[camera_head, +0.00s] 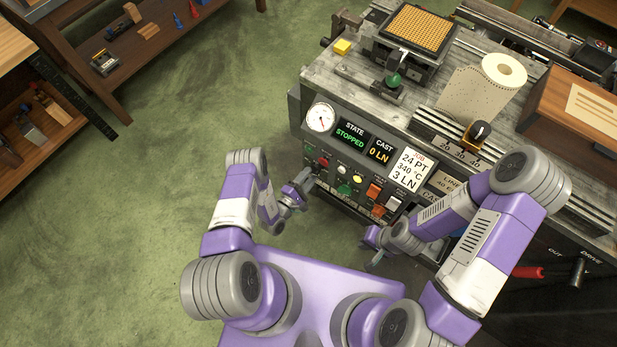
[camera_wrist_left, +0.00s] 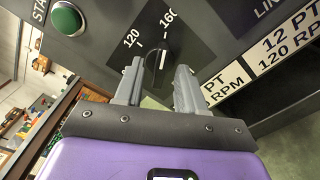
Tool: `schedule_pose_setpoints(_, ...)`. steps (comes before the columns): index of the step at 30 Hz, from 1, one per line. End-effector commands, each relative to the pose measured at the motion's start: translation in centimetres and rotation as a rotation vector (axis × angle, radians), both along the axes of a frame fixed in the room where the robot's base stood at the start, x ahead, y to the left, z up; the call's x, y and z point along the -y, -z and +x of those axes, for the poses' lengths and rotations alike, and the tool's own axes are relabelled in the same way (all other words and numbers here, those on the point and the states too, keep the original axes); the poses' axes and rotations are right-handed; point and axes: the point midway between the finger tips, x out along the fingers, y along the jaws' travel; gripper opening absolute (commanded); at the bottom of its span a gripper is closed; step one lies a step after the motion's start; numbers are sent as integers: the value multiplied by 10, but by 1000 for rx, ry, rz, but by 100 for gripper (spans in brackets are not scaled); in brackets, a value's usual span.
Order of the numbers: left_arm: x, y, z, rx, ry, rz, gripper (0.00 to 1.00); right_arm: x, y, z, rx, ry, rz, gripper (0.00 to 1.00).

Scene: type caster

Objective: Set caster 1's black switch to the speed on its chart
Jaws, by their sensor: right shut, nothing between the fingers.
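The black switch (camera_wrist_left: 154,66) is a dark knob with a white pointer line on the panel, seen in the left wrist view. Labels 120 and 160 stand above it; the pointer faces the 160 side. My left gripper (camera_wrist_left: 158,72) is open, its fingers on either side of the knob with gaps visible. The speed chart (camera_wrist_left: 283,52) reads 12 PT 120 RPM; a second plate is partly hidden by a finger. In the head view my left gripper (camera_head: 302,188) is at the panel's lower left. My right gripper (camera_head: 371,248) is shut and empty in front of the machine.
The caster machine (camera_head: 318,90) shows STOPPED and 0 LN. A job card (camera_head: 409,170) reads 24 PT, 340 °C, 3 LN. A green button (camera_wrist_left: 67,18) is left of the switch. A red handle (camera_head: 528,272) juts out at right. Green floor is clear at left.

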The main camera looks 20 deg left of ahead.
Motion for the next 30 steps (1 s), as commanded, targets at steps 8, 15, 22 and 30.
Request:
schedule_pose_setpoints(8,2,-1,4,0,1,-1,39,0,1,0,0,0,0,0)
schedule_pose_setpoints(15,2,0,4,-1,1,-1,10,0,1,0,0,0,0,0)
schedule_pose_setpoints(22,2,-1,4,0,1,-1,0,0,1,0,0,0,0,0)
schedule_pose_setpoints(30,0,0,4,-15,-3,-44,0,0,3,0,0,0,0,0)
